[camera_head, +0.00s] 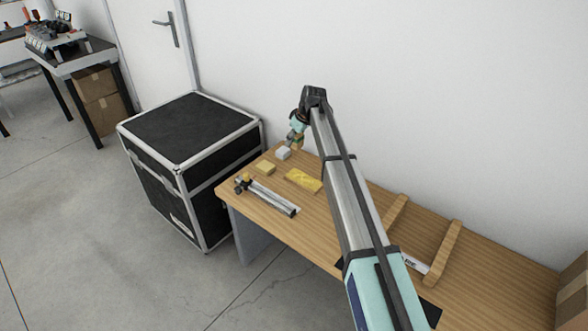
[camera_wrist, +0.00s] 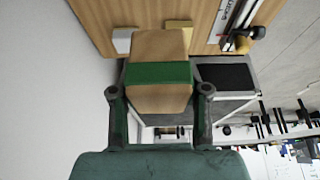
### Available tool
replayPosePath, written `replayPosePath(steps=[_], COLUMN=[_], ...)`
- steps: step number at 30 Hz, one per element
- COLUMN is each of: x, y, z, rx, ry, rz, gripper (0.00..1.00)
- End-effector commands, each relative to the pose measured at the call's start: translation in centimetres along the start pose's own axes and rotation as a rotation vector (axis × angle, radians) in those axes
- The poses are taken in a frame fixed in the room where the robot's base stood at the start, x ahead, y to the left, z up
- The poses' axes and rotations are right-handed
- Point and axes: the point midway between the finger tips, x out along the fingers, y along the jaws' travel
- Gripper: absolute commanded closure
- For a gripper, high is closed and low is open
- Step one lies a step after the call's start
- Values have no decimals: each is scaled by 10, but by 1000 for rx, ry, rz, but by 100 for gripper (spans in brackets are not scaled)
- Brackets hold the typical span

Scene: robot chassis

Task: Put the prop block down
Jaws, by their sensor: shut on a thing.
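The prop block looks to be the wooden block with a green band (camera_wrist: 159,74), which fills the middle of the wrist view. My gripper (camera_wrist: 160,91) is shut on it, with one finger on each side. In the head view my gripper (camera_head: 297,137) is small, at the far end of the arm above the back-left part of the wooden table (camera_head: 318,213). The block (camera_head: 298,145) shows there only as a small tan and green patch. I cannot tell whether the block touches the table.
A white block (camera_head: 283,153), a pale yellow block (camera_head: 265,168), a yellow flat piece (camera_head: 304,180) and a metal tool (camera_head: 270,196) lie on the table's left part. A black case (camera_head: 190,130) stands beside it. Wooden bars (camera_head: 443,252) are at the right.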

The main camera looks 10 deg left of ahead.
Motion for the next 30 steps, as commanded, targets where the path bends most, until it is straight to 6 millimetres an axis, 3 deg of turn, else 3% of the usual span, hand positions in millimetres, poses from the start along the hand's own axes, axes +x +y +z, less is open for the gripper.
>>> replayPosePath(steps=[6,12,20,30], x=[50,84,99,133], y=[-1,-1,0,0], z=[22,35,41,56], rx=[0,0,-1,-1], ry=[-2,-1,0,0], rz=[-2,-1,-1,-1], gripper=[90,90,90,90])
